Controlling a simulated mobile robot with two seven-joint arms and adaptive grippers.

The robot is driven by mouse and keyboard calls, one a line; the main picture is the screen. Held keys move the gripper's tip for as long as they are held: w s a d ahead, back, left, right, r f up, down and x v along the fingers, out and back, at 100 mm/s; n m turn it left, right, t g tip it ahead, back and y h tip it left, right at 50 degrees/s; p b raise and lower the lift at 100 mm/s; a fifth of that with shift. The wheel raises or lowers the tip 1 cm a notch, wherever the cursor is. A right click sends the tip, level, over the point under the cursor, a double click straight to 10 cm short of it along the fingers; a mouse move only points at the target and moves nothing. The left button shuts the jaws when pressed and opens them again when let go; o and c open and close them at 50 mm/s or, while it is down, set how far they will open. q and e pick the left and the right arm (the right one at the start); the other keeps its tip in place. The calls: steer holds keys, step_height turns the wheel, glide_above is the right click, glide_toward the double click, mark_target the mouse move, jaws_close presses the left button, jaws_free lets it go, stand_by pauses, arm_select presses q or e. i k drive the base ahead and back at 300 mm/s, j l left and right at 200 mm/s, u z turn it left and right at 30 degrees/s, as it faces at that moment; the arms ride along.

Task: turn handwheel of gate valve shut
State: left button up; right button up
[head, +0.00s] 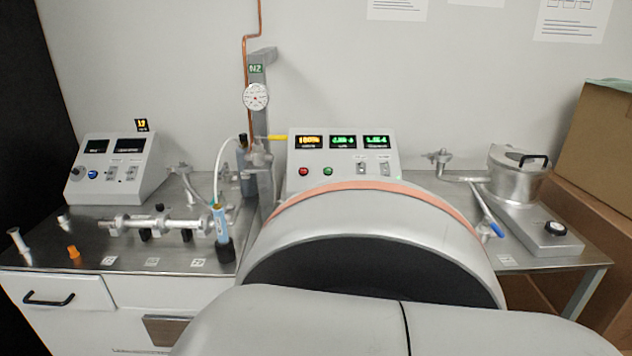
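I cannot pick out a gate valve handwheel for certain. A small metal valve-like fitting (437,158) stands at the back right, beside the console, with a tube running right from it. A metal pipe assembly (155,222) with small black parts beneath it lies on the left bench. Other metal fittings (260,160) sit on the upright post below a round white gauge (256,97). Neither of my grippers is in view. Large grey rounded parts close to the camera hide the middle and front of the bench.
A control box (112,168) stands at left and a console (342,160) with lit displays at centre back. A lidded metal pot (517,172) and a knobbed plate (537,228) are at right. Cardboard boxes (606,145) bound the right. An orange piece (74,252) lies front left.

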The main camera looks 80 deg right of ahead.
mark_target(555, 228)
steer(key=z, duration=3.9)
